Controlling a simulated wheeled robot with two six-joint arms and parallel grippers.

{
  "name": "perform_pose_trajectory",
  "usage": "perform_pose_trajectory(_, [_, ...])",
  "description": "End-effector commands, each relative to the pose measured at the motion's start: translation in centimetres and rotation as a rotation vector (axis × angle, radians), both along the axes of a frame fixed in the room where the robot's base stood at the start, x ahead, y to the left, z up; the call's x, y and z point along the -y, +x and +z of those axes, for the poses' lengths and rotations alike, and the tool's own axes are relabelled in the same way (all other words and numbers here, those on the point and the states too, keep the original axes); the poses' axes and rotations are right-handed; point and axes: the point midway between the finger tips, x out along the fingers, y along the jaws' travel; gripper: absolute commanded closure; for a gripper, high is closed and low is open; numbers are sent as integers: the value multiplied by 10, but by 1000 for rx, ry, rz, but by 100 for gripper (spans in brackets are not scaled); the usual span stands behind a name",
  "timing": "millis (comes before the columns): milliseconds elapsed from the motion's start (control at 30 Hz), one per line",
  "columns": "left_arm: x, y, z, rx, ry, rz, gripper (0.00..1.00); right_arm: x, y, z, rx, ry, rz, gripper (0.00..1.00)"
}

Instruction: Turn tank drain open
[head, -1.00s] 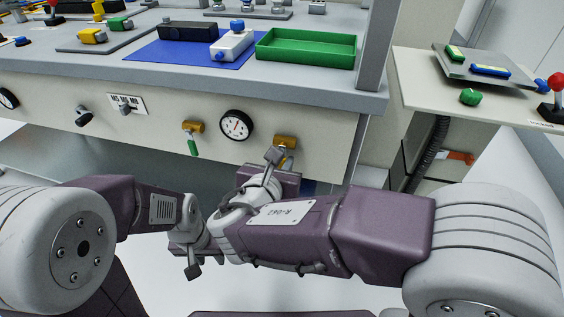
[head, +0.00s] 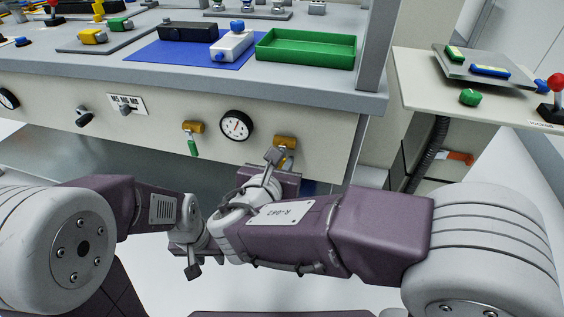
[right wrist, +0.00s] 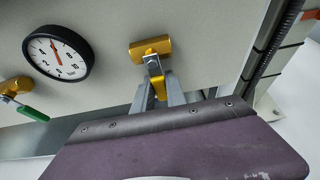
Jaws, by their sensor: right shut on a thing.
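A brass valve (head: 285,143) sits on the cabinet's front panel, right of the round gauge. In the right wrist view the valve (right wrist: 150,48) has a yellow lever (right wrist: 159,88) hanging down from it. My right gripper (right wrist: 161,97) is shut on this lever, a finger on each side. In the head view my right gripper (head: 283,165) is just below the valve and hides the lever. My left gripper (head: 192,268) is low, away from the panel; its jaws are too unclear to read. No label reading tank drain is legible.
The panel also has a round gauge (head: 236,125), a second brass valve with a green lever (head: 193,147) and a switch plate (head: 126,105). Above are a green tray (head: 306,48) and a blue mat (head: 165,54). A side table (head: 420,85) stands right.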

Motion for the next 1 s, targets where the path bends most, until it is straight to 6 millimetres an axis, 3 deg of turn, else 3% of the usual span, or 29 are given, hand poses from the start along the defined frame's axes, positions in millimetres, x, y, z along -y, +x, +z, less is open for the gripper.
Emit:
perform_pose_trajectory(267, [0, 0, 34, 0, 0, 0, 64, 5, -2, 6, -33, -102, 0, 100])
perform_pose_trajectory(1000, [0, 0, 204, 0, 0, 0, 64, 29, -9, 22, -208, -756, -1, 100])
